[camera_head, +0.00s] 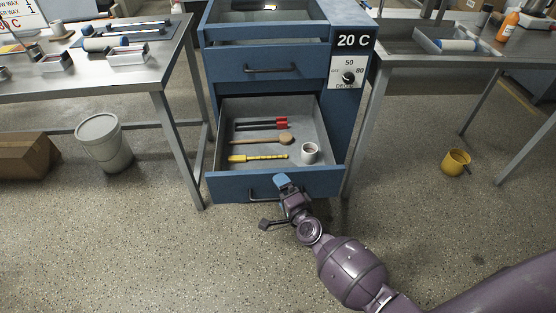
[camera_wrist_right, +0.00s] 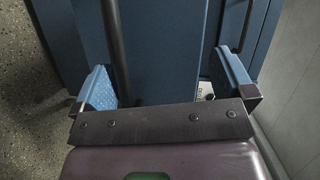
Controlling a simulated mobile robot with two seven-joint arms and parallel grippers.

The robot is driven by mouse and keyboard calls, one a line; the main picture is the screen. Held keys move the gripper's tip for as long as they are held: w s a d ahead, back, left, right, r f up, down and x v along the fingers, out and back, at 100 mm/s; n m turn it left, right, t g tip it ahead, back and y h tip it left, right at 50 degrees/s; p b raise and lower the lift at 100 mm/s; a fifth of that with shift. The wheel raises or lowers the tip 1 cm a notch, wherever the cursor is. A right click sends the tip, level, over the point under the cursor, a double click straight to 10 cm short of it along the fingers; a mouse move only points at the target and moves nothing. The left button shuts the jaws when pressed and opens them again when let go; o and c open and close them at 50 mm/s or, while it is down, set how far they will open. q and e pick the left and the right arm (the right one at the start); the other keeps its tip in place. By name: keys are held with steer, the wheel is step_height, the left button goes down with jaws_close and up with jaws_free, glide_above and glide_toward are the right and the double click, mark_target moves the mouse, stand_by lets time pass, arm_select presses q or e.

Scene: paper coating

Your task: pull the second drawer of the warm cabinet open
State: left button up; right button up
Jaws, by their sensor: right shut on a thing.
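The blue warm cabinet (camera_head: 343,115) stands in the middle of the head view, with a "20 C" label and a dial on its side. Its lower drawer (camera_head: 223,187) is pulled well out and shows its inside. The drawer above it (camera_head: 235,67) is closed. My right gripper (camera_head: 277,199) is at the open drawer's front, shut on its dark bar handle (camera_head: 256,194). In the right wrist view the dark bar (camera_wrist_right: 115,50) runs between the blue-padded fingers (camera_wrist_right: 165,88), nearer the left one. My left gripper is out of view.
The open drawer holds red-ended tools (camera_head: 262,124), a wooden-handled tool (camera_head: 262,140), a yellow tool (camera_head: 258,157) and a white cup (camera_head: 310,152). Metal tables flank the cabinet (camera_head: 150,82). A grey bucket (camera_head: 103,145) and a yellow mug (camera_head: 456,162) stand on the floor.

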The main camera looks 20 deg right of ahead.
steer(key=shift+w+d+r, duration=0.1)
steer(key=shift+r, duration=0.85)
steer(key=shift+s+f, duration=0.2)
steer(key=shift+s, duration=0.4)
steer(key=shift+s+f, duration=0.15)
steer(key=shift+s, duration=0.45)
steer(key=shift+c, duration=0.5)
steer(key=shift+s+d, duration=0.1)
steer(key=shift+s, duration=0.25)
steer(key=c, duration=0.7)
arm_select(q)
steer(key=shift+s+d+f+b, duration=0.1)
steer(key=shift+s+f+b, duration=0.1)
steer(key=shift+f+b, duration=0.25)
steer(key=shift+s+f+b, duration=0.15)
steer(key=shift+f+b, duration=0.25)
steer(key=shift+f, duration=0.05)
arm_select(e)
steer(key=s, duration=0.3)
steer(key=s+f, duration=0.1)
steer(key=s, duration=0.2)
steer(key=s+f, duration=0.1)
steer(key=s, duration=0.2)
steer(key=shift+d+f, duration=0.25)
steer(key=shift+d, duration=0.1)
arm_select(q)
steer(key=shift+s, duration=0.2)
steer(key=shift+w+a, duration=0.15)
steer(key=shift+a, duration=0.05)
